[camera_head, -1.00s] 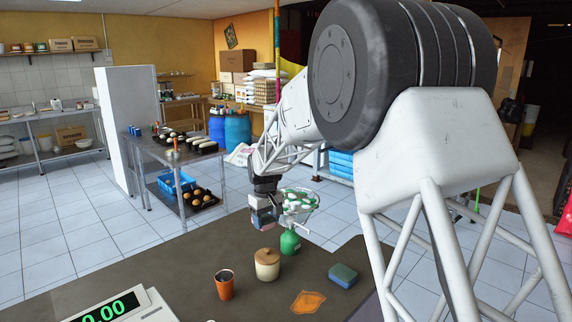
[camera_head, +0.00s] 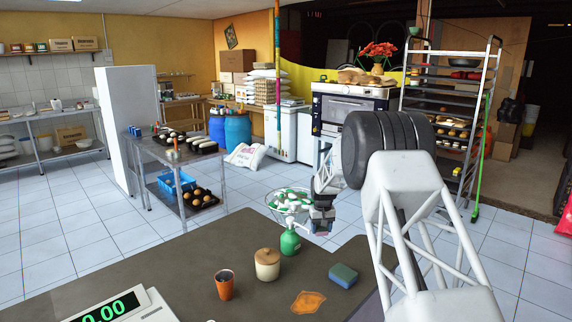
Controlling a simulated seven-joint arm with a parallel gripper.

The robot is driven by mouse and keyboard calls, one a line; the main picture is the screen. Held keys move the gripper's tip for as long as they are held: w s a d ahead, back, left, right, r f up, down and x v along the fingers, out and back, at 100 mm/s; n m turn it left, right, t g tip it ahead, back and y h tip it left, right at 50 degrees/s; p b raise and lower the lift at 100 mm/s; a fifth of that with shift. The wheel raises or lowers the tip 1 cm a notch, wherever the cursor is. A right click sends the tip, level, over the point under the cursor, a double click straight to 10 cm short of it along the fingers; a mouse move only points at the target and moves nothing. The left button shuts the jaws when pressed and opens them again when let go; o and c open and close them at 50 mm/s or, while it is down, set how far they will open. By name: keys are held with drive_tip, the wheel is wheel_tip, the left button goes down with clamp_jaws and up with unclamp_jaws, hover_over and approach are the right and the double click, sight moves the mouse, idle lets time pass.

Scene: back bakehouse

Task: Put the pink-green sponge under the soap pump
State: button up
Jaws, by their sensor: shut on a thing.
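The soap pump (camera_head: 290,243) is a green bottle standing on the dark counter, right of the lidded jar; its top overlaps a bowl in the picture. My gripper (camera_head: 321,215) is up and to the right of the bottle, above the counter's far edge. It is shut on a small block, the pink-green sponge (camera_head: 320,227), of which only a little pinkish and dark surface shows. The sponge is held apart from the bottle; its green side is not clear.
A blue-green sponge (camera_head: 343,275), an orange cloth (camera_head: 308,301), an orange cup (camera_head: 224,285), a lidded jar (camera_head: 267,264) and a scale (camera_head: 125,308) are on the counter (camera_head: 180,265). A bowl (camera_head: 283,208) of green-and-white things shows behind the bottle.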

drive_tip(key=w+d+m, duration=0.1)
drive_tip(key=w+d, duration=0.2)
drive_tip(key=w, duration=0.3)
drive_tip(key=shift+w+d+f+m, duration=0.15)
drive_tip(key=shift+w+d+m, duration=0.15)
drive_tip(key=shift+d, duration=0.1)
idle(0.4)
idle(1.9)
